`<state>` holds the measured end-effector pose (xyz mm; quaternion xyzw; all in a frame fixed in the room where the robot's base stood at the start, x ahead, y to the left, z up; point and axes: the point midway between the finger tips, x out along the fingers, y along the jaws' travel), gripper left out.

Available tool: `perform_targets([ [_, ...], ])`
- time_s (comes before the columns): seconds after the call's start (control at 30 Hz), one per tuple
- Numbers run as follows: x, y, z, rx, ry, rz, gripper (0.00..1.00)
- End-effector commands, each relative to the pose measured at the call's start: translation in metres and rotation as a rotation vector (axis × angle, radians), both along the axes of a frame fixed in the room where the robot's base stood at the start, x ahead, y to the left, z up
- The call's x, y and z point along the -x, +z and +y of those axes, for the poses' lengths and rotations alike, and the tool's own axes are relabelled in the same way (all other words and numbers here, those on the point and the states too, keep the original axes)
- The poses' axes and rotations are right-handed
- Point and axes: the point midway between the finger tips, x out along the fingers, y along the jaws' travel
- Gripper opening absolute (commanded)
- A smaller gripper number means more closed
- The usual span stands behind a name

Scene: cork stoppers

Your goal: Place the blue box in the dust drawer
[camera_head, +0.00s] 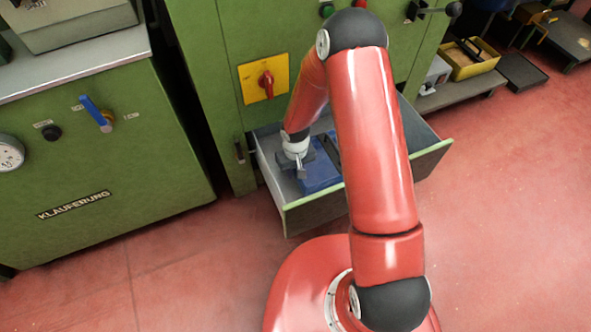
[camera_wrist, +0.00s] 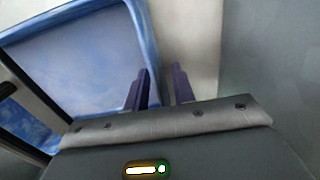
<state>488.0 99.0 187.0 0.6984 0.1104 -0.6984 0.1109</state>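The blue box (camera_head: 320,176) sits inside the pulled-out dust drawer (camera_head: 318,214) of the green machine; my arm hides part of it. In the wrist view the box (camera_wrist: 70,60) fills the left side, an open tray shape with a blue rim and a paler inside. My gripper (camera_head: 301,172) is down in the drawer at the left part of the box. In the wrist view its two dark fingers (camera_wrist: 163,88) stand either side of the box's right rim, with a pale gap showing toward the right finger. The gripper looks open.
The drawer's front panel (camera_head: 428,160) stands out over the red floor. A green cabinet (camera_head: 95,170) with a blue lever stands at the left. A yellow bin (camera_head: 468,60) is on a low shelf at the back right.

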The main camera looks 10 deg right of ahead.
Motion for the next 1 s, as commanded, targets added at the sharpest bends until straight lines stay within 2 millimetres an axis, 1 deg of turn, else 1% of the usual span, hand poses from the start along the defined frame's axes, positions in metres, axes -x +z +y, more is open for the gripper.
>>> perform_targets([
  [0.2, 0.0, 0.002, 0.0, 0.0, 0.0, 0.0, 0.25],
  [0.27, 0.0, 0.006, 0.0, 0.0, 0.0, 0.0, 0.25],
  [0.37, 0.0, 0.018, 0.0, 0.0, 0.0, 0.0, 0.25],
  [0.47, -0.002, 0.037, 0.0, -0.002, -0.001, -0.005, 0.25],
  [0.7, -0.001, 0.092, 0.0, 0.0, -0.002, -0.004, 0.25],
  [0.8, -0.001, 0.11, 0.0, 0.0, -0.001, -0.003, 0.25],
  [0.9, -0.001, 0.122, 0.0, 0.0, -0.001, -0.003, 0.25],
  [1.0, 0.0, 0.129, 0.0, 0.0, 0.0, -0.001, 0.25],
])
